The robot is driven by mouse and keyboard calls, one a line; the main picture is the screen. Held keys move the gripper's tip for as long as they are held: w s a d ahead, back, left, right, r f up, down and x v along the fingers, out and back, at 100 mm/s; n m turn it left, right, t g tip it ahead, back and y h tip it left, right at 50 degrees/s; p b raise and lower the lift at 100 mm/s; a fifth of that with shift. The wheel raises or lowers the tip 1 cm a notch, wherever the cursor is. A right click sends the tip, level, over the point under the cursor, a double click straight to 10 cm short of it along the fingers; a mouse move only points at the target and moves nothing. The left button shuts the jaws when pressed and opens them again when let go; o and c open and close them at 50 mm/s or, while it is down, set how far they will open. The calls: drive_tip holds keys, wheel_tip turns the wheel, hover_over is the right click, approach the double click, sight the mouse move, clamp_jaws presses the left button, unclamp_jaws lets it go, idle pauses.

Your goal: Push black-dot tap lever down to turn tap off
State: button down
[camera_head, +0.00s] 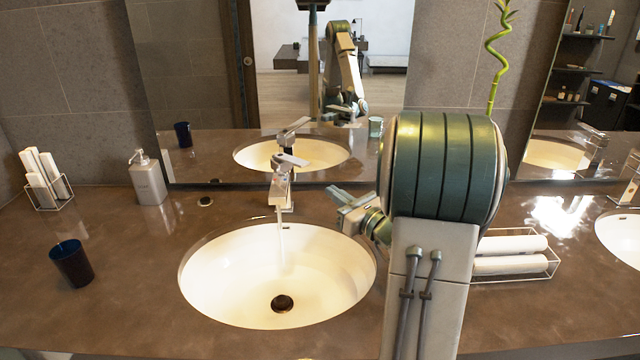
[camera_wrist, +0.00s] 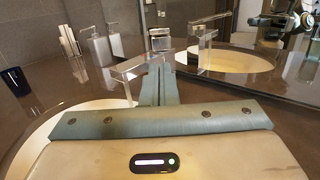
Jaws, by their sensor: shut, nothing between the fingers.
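The chrome tap (camera_head: 283,182) stands behind the near sink, and a thin water stream (camera_head: 281,222) falls from its spout into the basin. Its flat lever (camera_head: 291,160) sits on top, tilted up. I cannot make out a black dot on it. In the wrist view the tap (camera_wrist: 128,68) is just left of my fingers, partly hidden by them. My gripper (camera_head: 335,193) is shut and empty, to the right of the tap and a little below the lever's height, apart from it in the head view. In the wrist view my closed fingers (camera_wrist: 158,72) point toward the tap and mirror.
The sink (camera_head: 215,285) lies below. A wire tray of towels (camera_head: 512,280) is right. The mirror (camera_head: 215,90) stands close behind the tap and shows reflections.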

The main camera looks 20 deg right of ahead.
drive_tip(key=p, duration=0.2)
approach(290, 160)
drive_tip(key=w, duration=0.3)
drive_tip(key=shift+s+a+f, duration=0.1)
drive_tip(key=shift+f, duration=0.35)
